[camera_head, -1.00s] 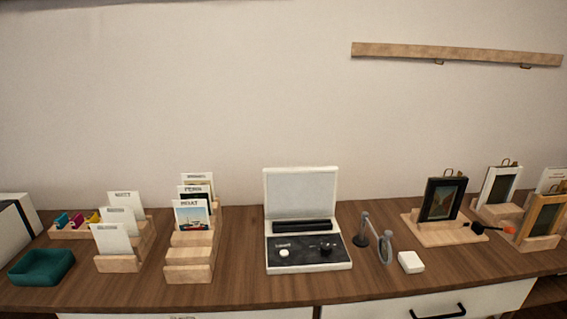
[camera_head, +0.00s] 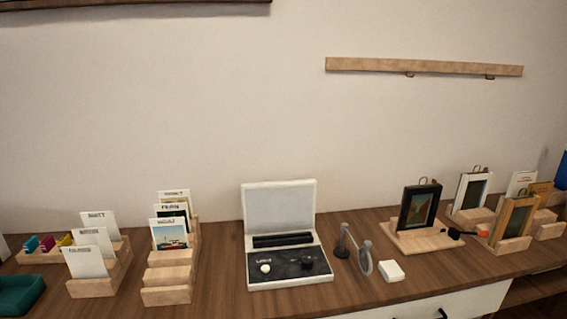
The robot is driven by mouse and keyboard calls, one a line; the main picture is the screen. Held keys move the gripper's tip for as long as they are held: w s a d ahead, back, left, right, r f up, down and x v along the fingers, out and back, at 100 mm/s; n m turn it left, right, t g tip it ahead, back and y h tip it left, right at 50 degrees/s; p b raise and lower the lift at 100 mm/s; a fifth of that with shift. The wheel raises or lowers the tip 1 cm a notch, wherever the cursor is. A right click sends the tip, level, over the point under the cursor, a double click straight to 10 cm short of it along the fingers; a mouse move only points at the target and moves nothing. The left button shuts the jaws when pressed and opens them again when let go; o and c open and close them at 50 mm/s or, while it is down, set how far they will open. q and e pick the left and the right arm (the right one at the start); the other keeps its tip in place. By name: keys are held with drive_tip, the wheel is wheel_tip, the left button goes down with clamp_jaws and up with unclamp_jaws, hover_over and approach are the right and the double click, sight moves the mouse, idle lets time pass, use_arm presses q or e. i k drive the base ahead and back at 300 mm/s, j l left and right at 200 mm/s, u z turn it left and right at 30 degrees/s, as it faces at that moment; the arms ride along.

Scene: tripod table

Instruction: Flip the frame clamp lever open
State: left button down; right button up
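Three small picture frames stand at the right of the table. The black frame (camera_head: 418,208) leans upright on a wooden base board (camera_head: 427,240). A white frame (camera_head: 472,191) stands behind it to the right, and a wood-coloured frame (camera_head: 513,218) stands nearer at the right. Each of the black and white frames has a small metal loop on top. A black piece (camera_head: 455,233) lies at the right of the black frame's base; I cannot tell whether it is the clamp lever. Neither of my grippers is in view.
A white machine with a raised lid (camera_head: 280,208) stands mid-table. A magnifier on a stand (camera_head: 365,262) and a white block (camera_head: 391,271) are beside it. Card racks (camera_head: 168,275) and a teal tray (camera_head: 20,294) are at left. A wooden rail (camera_head: 425,67) hangs on the wall.

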sight(483, 234)
drive_tip(key=z, duration=1.35)
